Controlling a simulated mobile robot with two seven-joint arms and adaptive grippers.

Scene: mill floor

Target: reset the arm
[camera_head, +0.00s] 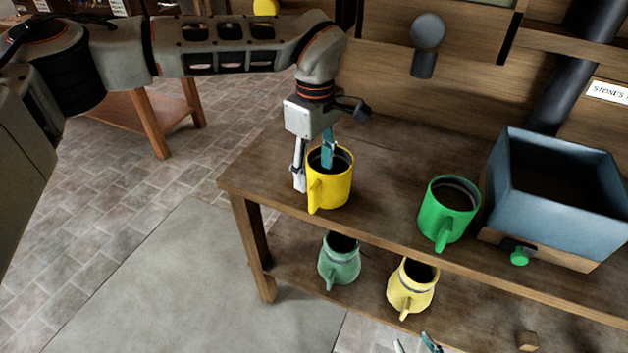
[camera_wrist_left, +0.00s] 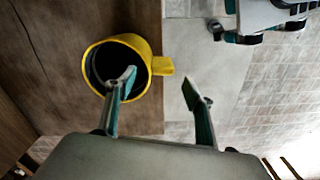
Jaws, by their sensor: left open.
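My left gripper (camera_head: 313,177) is open at the yellow mug (camera_head: 336,188) near the left end of the wooden bench (camera_head: 385,190). One finger reaches into or over the mug's mouth and the other is outside its left side, so the fingers straddle the mug wall. In the left wrist view the gripper (camera_wrist_left: 157,78) shows the same, with the yellow mug (camera_wrist_left: 88,66) upright and its handle between the fingers. Whether the fingers touch the mug I cannot tell. My right gripper (camera_head: 415,346) shows only its parted fingertips at the bottom edge, with nothing seen between them.
A green mug (camera_head: 445,212) and a blue-grey hopper box (camera_head: 555,202) stand to the right on the bench. A green jug (camera_head: 339,266) and a pale yellow jug (camera_head: 409,293) stand on the lower shelf.

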